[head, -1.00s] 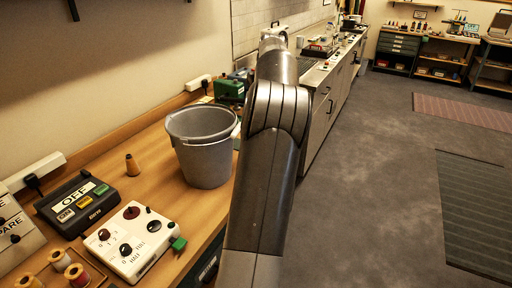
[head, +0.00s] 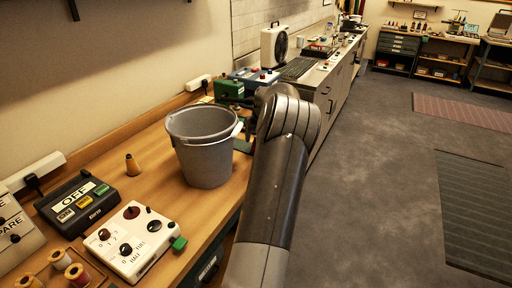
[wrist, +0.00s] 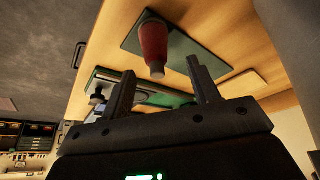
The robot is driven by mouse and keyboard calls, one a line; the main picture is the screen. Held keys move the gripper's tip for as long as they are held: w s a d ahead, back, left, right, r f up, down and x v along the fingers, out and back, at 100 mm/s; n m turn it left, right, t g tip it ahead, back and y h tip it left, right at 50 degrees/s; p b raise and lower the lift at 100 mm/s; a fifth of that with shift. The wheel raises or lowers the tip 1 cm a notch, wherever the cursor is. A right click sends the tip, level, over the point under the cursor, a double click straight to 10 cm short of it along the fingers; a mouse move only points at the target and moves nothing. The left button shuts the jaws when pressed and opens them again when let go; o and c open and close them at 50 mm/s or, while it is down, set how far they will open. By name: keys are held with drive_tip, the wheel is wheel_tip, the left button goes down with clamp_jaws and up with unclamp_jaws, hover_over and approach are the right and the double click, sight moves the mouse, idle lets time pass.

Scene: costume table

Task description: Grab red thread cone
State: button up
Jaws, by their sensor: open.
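The red thread cone (wrist: 153,43) shows in the wrist view at a dark green mat (wrist: 196,58) on the wooden table. Its pale narrow end points toward my gripper. My gripper (wrist: 163,78) is open, and the cone is seen ahead of the gap between its two fingers, with nothing held. The cone appears apart from both fingers.
A grey bucket (head: 205,160) stands on the table left of my arm. A green box (head: 229,89) and a white fan (head: 274,46) stand farther back.

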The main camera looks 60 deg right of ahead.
drive_tip(key=shift+x, duration=2.35)
drive_tip(key=shift+d, duration=0.2)
drive_tip(key=shift+c, duration=0.3)
drive_tip(key=shift+s, duration=0.1)
drive_tip(key=c, duration=1)
drive_tip(key=shift+r, duration=0.1)
